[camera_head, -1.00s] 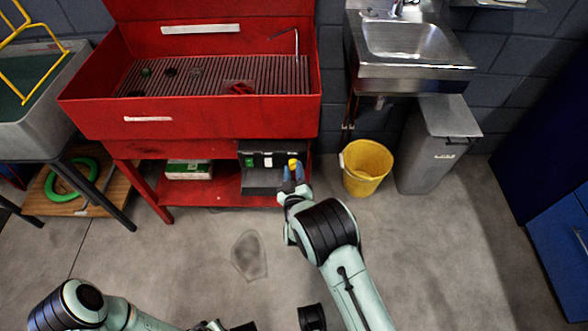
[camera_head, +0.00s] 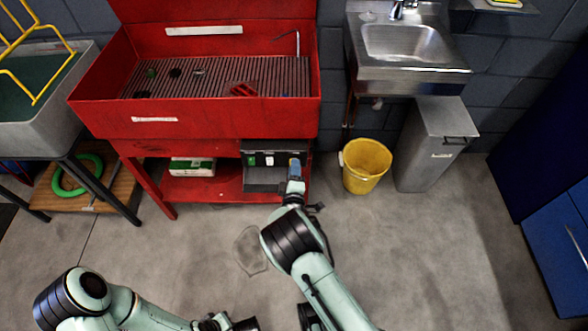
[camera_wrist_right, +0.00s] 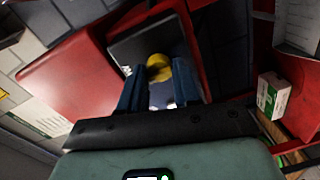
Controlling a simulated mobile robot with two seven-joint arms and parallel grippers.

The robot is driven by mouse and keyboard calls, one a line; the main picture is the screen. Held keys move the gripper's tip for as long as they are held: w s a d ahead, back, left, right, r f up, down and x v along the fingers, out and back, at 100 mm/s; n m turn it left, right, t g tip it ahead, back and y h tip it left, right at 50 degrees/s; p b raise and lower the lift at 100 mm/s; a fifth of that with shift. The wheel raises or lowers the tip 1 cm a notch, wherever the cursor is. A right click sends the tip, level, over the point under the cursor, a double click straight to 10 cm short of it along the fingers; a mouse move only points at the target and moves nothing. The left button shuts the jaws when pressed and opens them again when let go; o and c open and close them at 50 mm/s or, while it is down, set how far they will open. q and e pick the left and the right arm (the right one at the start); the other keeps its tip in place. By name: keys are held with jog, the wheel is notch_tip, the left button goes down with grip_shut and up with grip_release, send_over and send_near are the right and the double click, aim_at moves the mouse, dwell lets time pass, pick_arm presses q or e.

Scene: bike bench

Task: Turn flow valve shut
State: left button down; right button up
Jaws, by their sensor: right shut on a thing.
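The flow valve's yellow knob (camera_wrist_right: 159,66) sits on the dark control box (camera_head: 262,157) under the red wash basin. My right gripper (camera_wrist_right: 158,76) is shut on this knob, with one blue finger on each side of it in the right wrist view. In the head view the right gripper (camera_head: 294,168) reaches the right end of the box front and mostly hides the knob. How far the valve is turned cannot be told. My left arm's end (camera_head: 222,323) is at the bottom edge of the head view, and its fingers do not show clearly.
The red basin (camera_head: 222,127) overhangs the box, and its red lower shelf (camera_head: 215,191) holds a white-green carton (camera_head: 192,167). A yellow bucket (camera_head: 366,165) and a grey bin (camera_head: 432,150) stand to the right.

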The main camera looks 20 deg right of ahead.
pick_arm(q)
jog(key=shift+s+d+r, duration=0.1)
jog(key=shift+s, duration=0.1)
pick_arm(e)
jog(key=shift+d+n, duration=0.15)
jog(key=shift+n, duration=0.25)
jog(key=o, duration=1)
pick_arm(q)
jog(key=shift+g+h, duration=0.4)
jog(key=shift+g, duration=0.2)
jog(key=s+r+p, duration=0.1)
jog(key=s+d+r, duration=0.1)
jog(key=s+d+r+p, duration=0.1)
jog(key=shift+s+p, duration=0.3)
jog(key=shift+s, duration=0.1)
pick_arm(e)
jog(key=v, duration=1.3)
jog(key=shift+s+r, duration=0.1)
jog(key=shift+s, duration=0.1)
pick_arm(q)
jog(key=shift+a, duration=0.1)
